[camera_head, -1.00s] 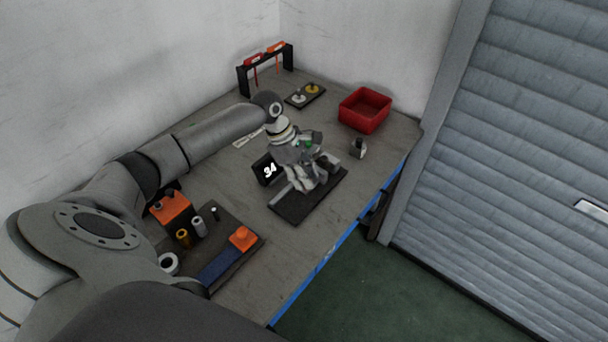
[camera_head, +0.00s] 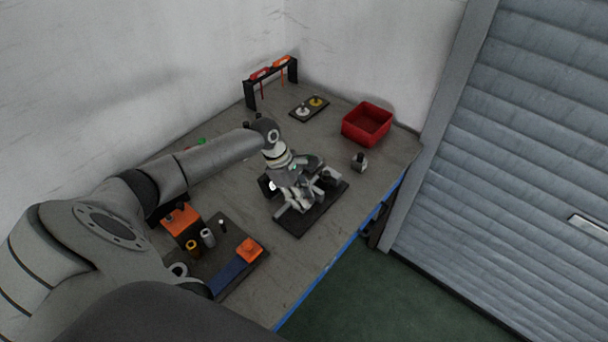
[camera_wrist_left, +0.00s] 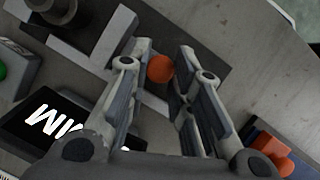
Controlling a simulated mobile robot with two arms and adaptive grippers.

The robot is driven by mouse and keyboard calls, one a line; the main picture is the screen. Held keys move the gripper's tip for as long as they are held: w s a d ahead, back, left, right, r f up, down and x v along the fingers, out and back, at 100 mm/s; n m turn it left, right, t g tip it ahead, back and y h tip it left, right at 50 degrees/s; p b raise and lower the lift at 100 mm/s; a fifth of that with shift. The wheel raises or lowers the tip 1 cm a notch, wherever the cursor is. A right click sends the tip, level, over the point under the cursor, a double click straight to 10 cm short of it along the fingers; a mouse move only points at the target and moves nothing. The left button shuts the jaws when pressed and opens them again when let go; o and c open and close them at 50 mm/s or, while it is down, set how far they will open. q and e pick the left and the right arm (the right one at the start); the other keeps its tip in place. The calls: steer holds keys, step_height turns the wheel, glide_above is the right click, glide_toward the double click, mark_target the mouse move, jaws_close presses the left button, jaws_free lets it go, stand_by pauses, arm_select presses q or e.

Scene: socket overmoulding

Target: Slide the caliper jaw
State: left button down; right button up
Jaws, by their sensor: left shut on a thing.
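The caliper stands on a dark base plate (camera_head: 301,227) on the bench; its light grey beam (camera_head: 283,211) shows at the plate's left end. My left gripper (camera_head: 297,199) is over the caliper and hides much of it. In the left wrist view, an orange round knob (camera_wrist_left: 160,69) sits between the two fingers, and the gripper is shut on it. The display box (camera_wrist_left: 62,122) is beside the left finger, with part of its white lettering visible. A grey block (camera_wrist_left: 107,42) stands at the upper left there. My right gripper is in no view.
A red bin (camera_head: 367,124) and a small grey part (camera_head: 359,162) are to the right. A tool rack (camera_head: 270,80) and a small tray (camera_head: 309,107) stand at the back. A dark tray with an orange block (camera_head: 249,250) is at the front left. The bench's right edge is near.

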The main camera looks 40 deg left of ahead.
arm_select(q)
steer(key=shift+s, duration=0.15)
steer(key=c, duration=1.5)
jaws_free()
steer(key=shift+c, duration=0.2)
steer(key=shift+s, duration=0.15)
steer(key=shift+r, duration=0.1)
steer(key=v, duration=1.1)
steer(key=shift+r, duration=0.4)
steer(key=shift+a, duration=0.1)
